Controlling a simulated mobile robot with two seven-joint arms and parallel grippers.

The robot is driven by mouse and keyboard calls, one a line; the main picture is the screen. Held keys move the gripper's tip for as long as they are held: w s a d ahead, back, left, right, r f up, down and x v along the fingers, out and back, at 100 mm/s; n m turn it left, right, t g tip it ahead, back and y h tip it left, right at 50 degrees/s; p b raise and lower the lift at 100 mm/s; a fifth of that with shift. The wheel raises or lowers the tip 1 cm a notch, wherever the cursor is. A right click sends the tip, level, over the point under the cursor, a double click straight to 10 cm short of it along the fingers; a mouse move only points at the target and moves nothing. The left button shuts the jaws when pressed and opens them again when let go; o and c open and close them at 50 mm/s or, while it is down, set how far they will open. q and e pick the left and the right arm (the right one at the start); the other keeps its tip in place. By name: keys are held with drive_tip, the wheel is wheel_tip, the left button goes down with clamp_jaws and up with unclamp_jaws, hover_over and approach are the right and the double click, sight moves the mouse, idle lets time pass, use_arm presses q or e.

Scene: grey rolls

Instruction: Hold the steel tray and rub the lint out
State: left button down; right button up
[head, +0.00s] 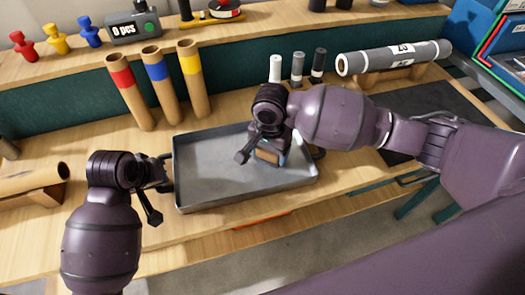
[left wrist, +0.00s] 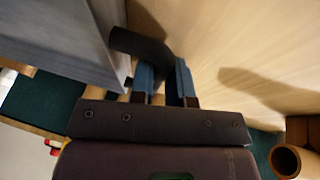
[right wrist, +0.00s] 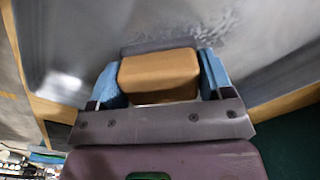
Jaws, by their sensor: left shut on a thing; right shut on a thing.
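The steel tray (head: 205,165) lies on the wooden bench in the head view, with a dark handle at each short side. My left gripper (head: 168,172) is shut on the tray's left handle, and the dark handle (left wrist: 142,44) shows between its blue fingers (left wrist: 163,80) in the left wrist view. My right gripper (right wrist: 160,75) is shut on a tan block (right wrist: 158,72) with a grey pad along its far edge. The block (head: 268,154) is over the right part of the tray. A pale speckled patch (right wrist: 205,28) shows on the tray floor beyond the block. Contact under the block is hidden.
Cardboard tubes with red, blue and yellow bands (head: 158,74) stand behind the tray. Three small cylinders (head: 298,68) and a grey roll (head: 395,57) are behind right. A dark mat (head: 435,105) lies to the right. A brown tube (head: 35,176) rests at left.

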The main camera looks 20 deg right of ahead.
sight(252, 162)
drive_tip(key=shift+w+a, duration=0.1)
drive_tip(key=shift+a, duration=2.3)
drive_tip(key=shift+w, duration=0.7)
drive_tip(key=shift+s+d+f, duration=0.1)
drive_tip(key=shift+d, duration=1.1)
drive_tip(key=shift+s+d+f, duration=0.1)
drive_tip(key=shift+d, duration=1.05)
drive_tip(key=shift+w+a+r, duration=0.1)
drive_tip(key=shift+a, duration=1.1)
drive_tip(key=shift+w+a+r, duration=0.1)
drive_tip(key=shift+a, duration=1.1)
wheel_tip(252, 162, up, 8)
drive_tip(key=shift+d, duration=0.2)
